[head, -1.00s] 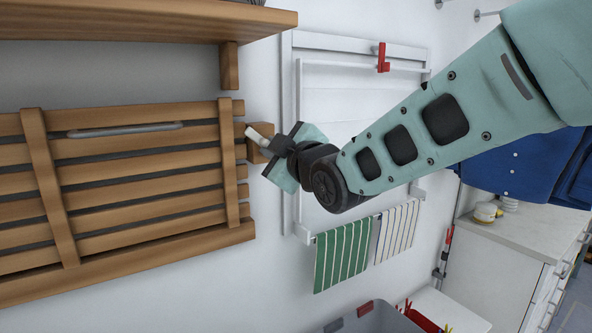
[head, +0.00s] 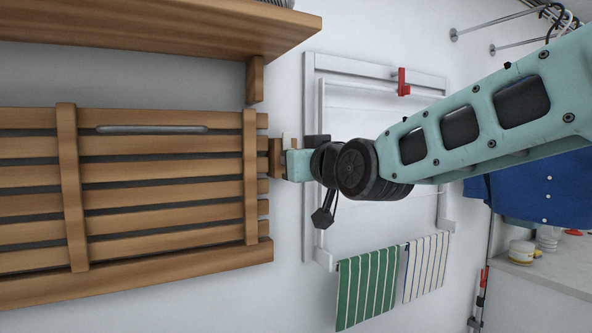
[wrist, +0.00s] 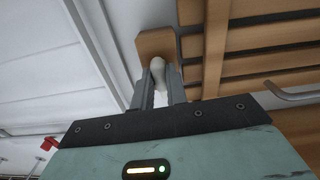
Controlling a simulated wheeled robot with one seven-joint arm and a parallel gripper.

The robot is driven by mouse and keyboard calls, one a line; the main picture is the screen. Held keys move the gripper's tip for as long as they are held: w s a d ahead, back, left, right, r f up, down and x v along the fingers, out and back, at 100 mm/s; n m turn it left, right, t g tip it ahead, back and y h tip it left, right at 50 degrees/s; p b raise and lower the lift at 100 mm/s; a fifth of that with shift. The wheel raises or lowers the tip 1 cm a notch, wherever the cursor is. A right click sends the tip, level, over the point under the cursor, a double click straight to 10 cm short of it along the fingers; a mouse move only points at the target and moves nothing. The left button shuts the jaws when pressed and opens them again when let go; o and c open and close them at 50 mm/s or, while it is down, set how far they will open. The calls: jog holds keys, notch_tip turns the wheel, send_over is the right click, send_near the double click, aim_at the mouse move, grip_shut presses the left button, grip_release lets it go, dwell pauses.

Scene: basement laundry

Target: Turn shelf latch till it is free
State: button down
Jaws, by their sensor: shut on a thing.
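The slatted wooden shelf (head: 160,191) is folded flat against the wall on the left. The latch (wrist: 157,68), a small pale rounded lever, is on a wooden block (head: 276,158) at the shelf's right edge. My gripper (head: 292,164) is at this block in the head view and hides most of the latch. In the wrist view, the two grey fingers of my gripper (wrist: 160,88) are on either side of the latch, shut on it. The wooden block (wrist: 157,45) shows behind it. I cannot tell whether the latch still overlaps the shelf's edge.
A fixed wooden shelf (head: 150,38) with a bracket (head: 255,80) juts out above. A metal bar handle (head: 152,129) is on the slats. A white drying rack (head: 380,70) with a red clip (head: 403,82) and striped cloths (head: 366,285) is to the right.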

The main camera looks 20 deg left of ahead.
jog(key=shift+m, duration=0.4)
jog(key=c, duration=1.4)
grip_release()
jog(key=b+v, duration=0.5)
jog(key=v, duration=1.2)
jog(key=shift+s, duration=0.2)
jog(key=shift+d, duration=0.1)
